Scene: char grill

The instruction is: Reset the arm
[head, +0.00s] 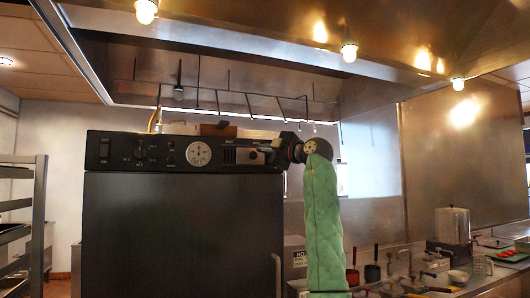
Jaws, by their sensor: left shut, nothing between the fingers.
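My left gripper (258,153) is in front of the right end of the black control panel (120,150) of a large dark cabinet-like appliance (180,235). It points to the left and is shut, with nothing held. Its fingers are small and dark against the panel, so contact with the panel cannot be told. My arm in a green padded sleeve rises below the wrist, right of the appliance. My right gripper is not in view.
A metal rack (40,220) stands at the left. A steel counter at the lower right holds several pans, a metal container (452,225) and a red-topped tray (508,254). A steel hood (250,45) with bulbs hangs overhead.

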